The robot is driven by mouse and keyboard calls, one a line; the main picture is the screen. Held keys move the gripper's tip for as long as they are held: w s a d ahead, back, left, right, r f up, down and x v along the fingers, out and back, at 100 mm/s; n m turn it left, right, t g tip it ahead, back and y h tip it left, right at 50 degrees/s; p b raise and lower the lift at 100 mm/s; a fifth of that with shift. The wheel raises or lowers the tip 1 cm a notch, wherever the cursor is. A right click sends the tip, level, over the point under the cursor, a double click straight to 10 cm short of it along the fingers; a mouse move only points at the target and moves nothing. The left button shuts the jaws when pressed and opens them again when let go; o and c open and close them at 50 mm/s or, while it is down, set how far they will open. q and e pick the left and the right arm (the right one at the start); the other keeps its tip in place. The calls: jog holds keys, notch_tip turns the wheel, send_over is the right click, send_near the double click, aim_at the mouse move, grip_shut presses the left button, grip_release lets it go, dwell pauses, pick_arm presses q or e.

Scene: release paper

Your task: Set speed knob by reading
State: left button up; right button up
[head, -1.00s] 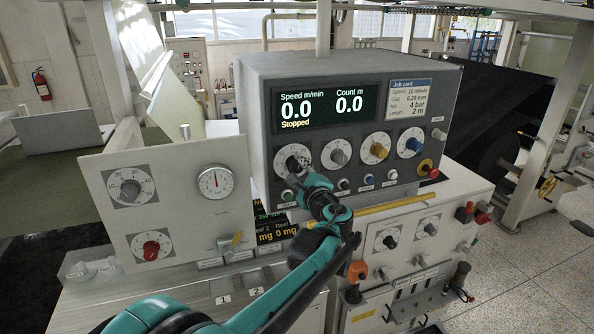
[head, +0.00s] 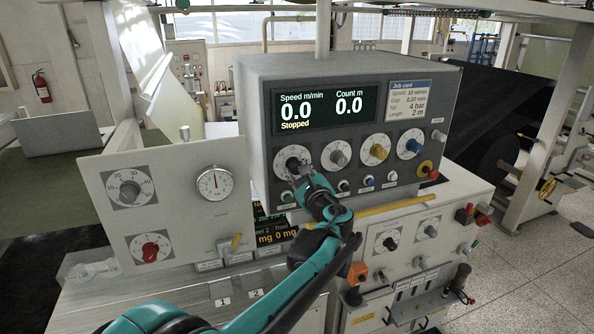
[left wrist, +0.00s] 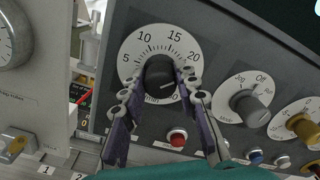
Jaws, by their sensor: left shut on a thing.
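The black speed knob (head: 293,162) sits on a white dial at the left of the grey control box's lower row. In the left wrist view the black knob (left wrist: 159,74) lies between the fingers, with the scale marks 5 to 20 showing around it. My left gripper (head: 296,174) is shut on this knob; its fingertips (left wrist: 157,84) are on either side of it. The display (head: 325,105) reads Speed 0.0, Count 0.0, Stopped. The job card (head: 408,97) lists a speed of 10 m/min. My right gripper is not in view.
A red button (left wrist: 177,137) is just below the dial. A red-topped stop button (head: 431,172) is at the box's right. A pressure gauge (head: 215,183) is on the left panel.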

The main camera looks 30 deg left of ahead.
pick_arm(q)
jog(key=o, duration=1.2)
jog(key=shift+c, duration=0.2)
jog(key=v, duration=1.2)
